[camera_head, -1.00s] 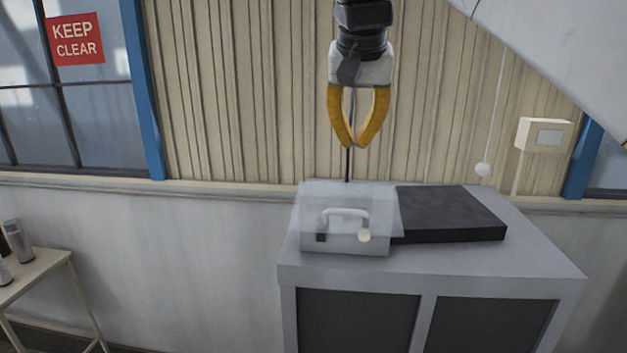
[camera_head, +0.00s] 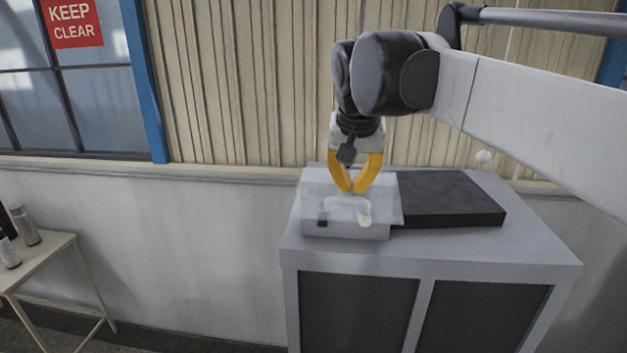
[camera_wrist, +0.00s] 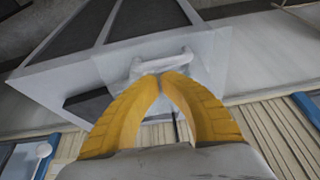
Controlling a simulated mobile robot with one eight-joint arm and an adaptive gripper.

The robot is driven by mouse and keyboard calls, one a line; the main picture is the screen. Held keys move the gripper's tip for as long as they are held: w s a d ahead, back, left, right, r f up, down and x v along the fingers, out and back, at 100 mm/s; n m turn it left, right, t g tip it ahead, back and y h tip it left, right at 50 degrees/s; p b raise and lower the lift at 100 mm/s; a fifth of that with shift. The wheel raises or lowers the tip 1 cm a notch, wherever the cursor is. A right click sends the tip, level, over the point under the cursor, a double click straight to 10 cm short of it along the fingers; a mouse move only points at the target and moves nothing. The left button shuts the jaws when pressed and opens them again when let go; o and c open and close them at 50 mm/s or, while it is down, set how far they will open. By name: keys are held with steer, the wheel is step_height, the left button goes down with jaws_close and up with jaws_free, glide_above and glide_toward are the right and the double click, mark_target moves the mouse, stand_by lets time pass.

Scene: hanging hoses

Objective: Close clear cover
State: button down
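The clear cover (camera_head: 390,188) is a see-through shell around a small pale grey box (camera_head: 345,231) on the left of a grey cabinet top. A white handle (camera_head: 340,201), a cream round knob (camera_head: 365,220) and a dark square show at its front. I cannot tell how far the cover is closed. My gripper (camera_head: 352,190) has yellow fingers pointing down, tips together, overlapping the cover just above the handle. In the wrist view, the fingertips (camera_wrist: 162,75) meet beside the handle (camera_wrist: 150,64); contact is unclear. I see nothing held between them.
A black slab (camera_head: 450,198) lies right of the box on the cabinet (camera_head: 430,253). The corrugated wall (camera_head: 235,90) stands close behind. A side table (camera_head: 45,260) with several bottles is at the left. The cabinet's front strip is free.

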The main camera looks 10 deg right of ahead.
steer(key=shift+s, duration=0.15)
steer(key=shift+s+a+f+t+b, duration=0.1)
steer(key=shift+f+t+b, duration=0.3)
steer(key=shift+f+b, duration=0.35)
steer(key=shift+s, duration=0.2)
steer(key=shift+a+f+t+h+b, duration=0.1)
steer(key=shift+f+t+h+b, duration=0.2)
steer(key=shift+f+t+b, duration=0.3)
steer(key=shift+w+d+f+t+h+b, duration=0.35)
steer(key=shift+w+f+t+b, duration=0.7)
steer(key=shift+f+b, duration=1.75)
steer(key=shift+w+d+f+t+h+b, duration=0.35)
steer(key=shift+w+f+t+b, duration=0.65)
steer(key=shift+f+b, duration=1.8)
steer(key=shift+w+d+f+t+h+b, duration=0.25)
steer(key=shift+w+f+t+h+b, duration=0.25)
steer(key=shift+f+t+b, duration=1.65)
steer(key=shift+w+f+g+b, duration=0.1)
steer(key=shift+f+g+b, duration=0.45)
steer(key=shift+f+g, duration=0.2)
